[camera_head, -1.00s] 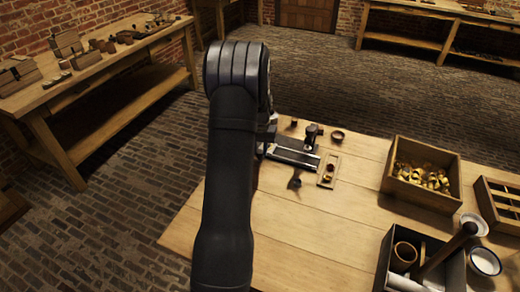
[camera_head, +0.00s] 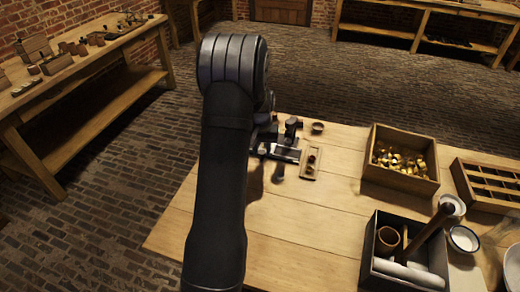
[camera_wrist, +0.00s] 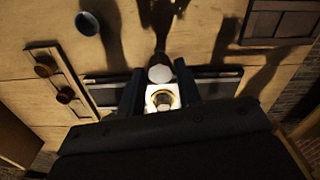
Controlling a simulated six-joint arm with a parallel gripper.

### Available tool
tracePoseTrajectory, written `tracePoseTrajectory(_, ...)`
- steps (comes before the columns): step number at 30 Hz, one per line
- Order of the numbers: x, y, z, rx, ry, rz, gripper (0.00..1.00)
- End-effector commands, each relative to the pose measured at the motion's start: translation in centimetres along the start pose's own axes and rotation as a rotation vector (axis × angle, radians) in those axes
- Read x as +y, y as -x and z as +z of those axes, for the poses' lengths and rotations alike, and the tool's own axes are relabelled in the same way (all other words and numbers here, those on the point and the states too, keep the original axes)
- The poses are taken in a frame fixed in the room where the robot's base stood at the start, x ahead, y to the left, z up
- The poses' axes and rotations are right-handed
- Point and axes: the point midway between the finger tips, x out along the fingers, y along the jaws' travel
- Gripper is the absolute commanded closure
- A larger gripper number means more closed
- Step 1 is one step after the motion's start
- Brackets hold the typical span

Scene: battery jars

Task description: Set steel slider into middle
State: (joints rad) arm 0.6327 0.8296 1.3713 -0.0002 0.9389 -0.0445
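In the wrist view, the two dark fingers of my gripper (camera_wrist: 164,92) stand on either side of a small bright block with a brass ring on top, which looks like the steel slider (camera_wrist: 163,98). I see no clear gap between block and fingers. A dark rail (camera_wrist: 218,87) shows to both sides of the fingers, so the block is near the middle of its visible length. A pale round knob (camera_wrist: 160,73) is just beyond the block. In the head view, my arm hides the gripper and slider; the bright right part of the rail (camera_head: 283,153) shows.
A crate of brass parts (camera_head: 375,172), a divided box (camera_head: 480,205) and a dark tool box (camera_head: 372,243) stand further right.

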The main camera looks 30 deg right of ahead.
Motion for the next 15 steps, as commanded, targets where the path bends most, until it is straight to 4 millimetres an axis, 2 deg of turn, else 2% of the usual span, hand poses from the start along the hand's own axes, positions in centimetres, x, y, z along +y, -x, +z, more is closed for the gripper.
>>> tracePoseTrajectory(1, 0.0, 0.0, 0.0, 0.0, 0.0, 0.0, 0.58)
tracePoseTrajectory(2, 0.0, 0.0, 0.0, 0.0, 0.0, 0.0, 0.53)
tracePoseTrajectory(11, 0.0, 0.1, 0.0, -0.001, 0.0, 0.0, 0.53)
tracePoseTrajectory(15, 0.0, 1.4, 0.0, 0.0, 0.0, 0.0, 0.53)
